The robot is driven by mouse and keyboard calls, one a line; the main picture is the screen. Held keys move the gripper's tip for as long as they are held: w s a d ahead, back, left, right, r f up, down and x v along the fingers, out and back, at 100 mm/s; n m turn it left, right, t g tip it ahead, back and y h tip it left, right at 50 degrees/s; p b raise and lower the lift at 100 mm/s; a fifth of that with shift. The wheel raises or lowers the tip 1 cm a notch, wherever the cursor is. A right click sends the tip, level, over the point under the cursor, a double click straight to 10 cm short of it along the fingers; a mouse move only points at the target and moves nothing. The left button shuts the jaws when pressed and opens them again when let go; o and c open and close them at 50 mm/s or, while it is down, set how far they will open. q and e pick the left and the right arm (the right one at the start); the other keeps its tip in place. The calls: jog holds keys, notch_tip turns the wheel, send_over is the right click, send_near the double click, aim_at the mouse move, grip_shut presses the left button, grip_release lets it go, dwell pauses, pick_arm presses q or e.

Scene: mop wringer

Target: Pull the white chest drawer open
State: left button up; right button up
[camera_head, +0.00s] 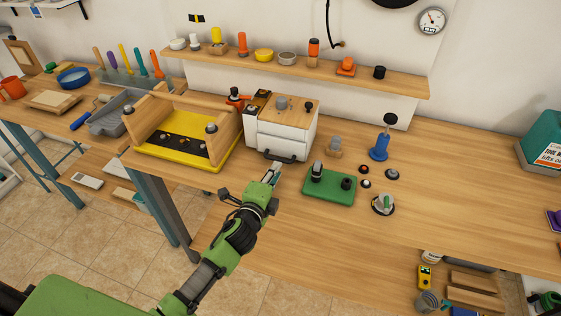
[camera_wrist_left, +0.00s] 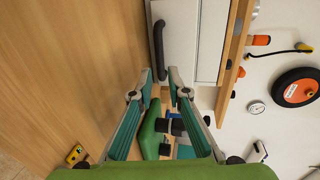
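The white chest (camera_head: 288,130) stands on the workbench, with a wooden top and a dark bar handle (camera_head: 279,157) low on its front. Its white drawer front (camera_head: 284,146) looks flush with the body. My left gripper (camera_head: 273,174) is just in front of the handle, on the bench side nearer to me. In the left wrist view, its two fingers (camera_wrist_left: 161,73) are apart with nothing clamped between them. The handle (camera_wrist_left: 158,45) lies just beyond the fingertips, beside the white drawer front (camera_wrist_left: 180,40). Contact cannot be told. My right gripper is out of view.
A yellow tray with wooden sides (camera_head: 190,155) stands left of the chest. A green block with dark knobs (camera_head: 328,186) lies just right of my left gripper. A blue stand (camera_head: 380,148) is farther right.

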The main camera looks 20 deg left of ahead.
aim_at(281, 161)
pick_arm(q)
jog(key=shift+x, duration=2.7)
jog(key=shift+c, duration=0.4)
grip_shut()
